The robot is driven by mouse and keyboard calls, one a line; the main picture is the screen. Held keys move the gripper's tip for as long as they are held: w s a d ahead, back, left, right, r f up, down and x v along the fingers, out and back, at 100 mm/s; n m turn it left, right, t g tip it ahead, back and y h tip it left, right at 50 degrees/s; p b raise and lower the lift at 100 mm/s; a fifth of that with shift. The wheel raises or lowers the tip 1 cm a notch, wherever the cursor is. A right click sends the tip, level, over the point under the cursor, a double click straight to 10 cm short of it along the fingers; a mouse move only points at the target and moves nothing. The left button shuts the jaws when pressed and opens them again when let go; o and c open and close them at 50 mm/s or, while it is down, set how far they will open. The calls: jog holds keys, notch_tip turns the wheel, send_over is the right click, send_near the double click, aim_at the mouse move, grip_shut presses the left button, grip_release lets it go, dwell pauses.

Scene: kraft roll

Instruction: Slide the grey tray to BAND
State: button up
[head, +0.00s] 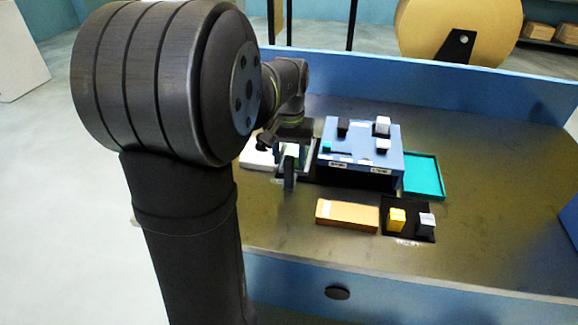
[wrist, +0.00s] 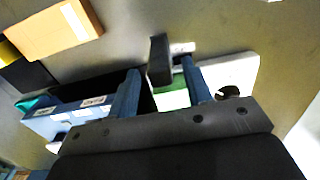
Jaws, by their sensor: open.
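What appears to be the grey tray (head: 311,151) is at the left side of the blue box, partly hidden by my arm. A dark upright block (head: 289,180), perhaps its handle, stands at its front. In the wrist view, the dark block (wrist: 159,50) sits between the fingertips, with a gap to each finger. A green patch (wrist: 172,99) shows below it. My gripper (wrist: 160,66) is open around the block; whether a finger touches it I cannot tell. The head view shows my gripper (head: 290,158) only partly. Small labels (head: 340,164) on the blue box front are unreadable; BAND cannot be made out.
The blue box (head: 362,165) carries dark and pale small blocks. A teal tray (head: 425,175) lies at its right. A cardboard box (head: 346,215) and a black mat (head: 411,203) with yellow and grey blocks lie in front. A white piece (head: 257,153) lies left.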

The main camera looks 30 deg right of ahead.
aim_at(289, 167)
jog(key=shift+f, duration=1.8)
grip_shut()
